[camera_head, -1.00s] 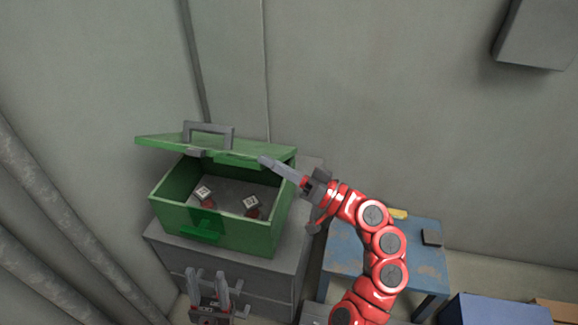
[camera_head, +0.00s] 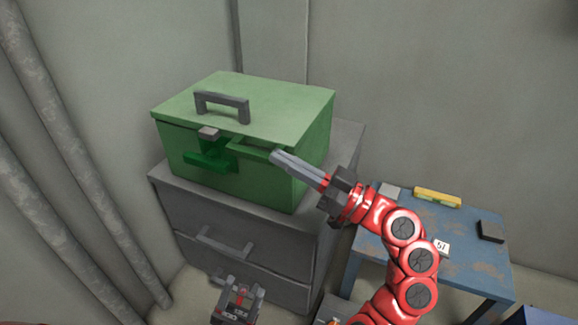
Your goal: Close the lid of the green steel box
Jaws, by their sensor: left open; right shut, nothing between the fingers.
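The green steel box (camera_head: 245,175) stands on a grey drawer cabinet. Its lid (camera_head: 270,110), with a grey handle (camera_head: 222,104) on top, is down over the box. A dark green strip shows under the lid's front edge, and I cannot tell whether the lid sits fully flush. A grey latch piece (camera_head: 209,133) hangs at the front edge above a green bracket (camera_head: 208,162). My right gripper (camera_head: 276,157) is shut and empty, its tips at the front right of the box just below the lid edge; contact is unclear. My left gripper (camera_head: 241,287) is open and empty, low in front of the cabinet.
The grey cabinet (camera_head: 185,207) has drawers with protruding handles. Grey pipes run down the left wall.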

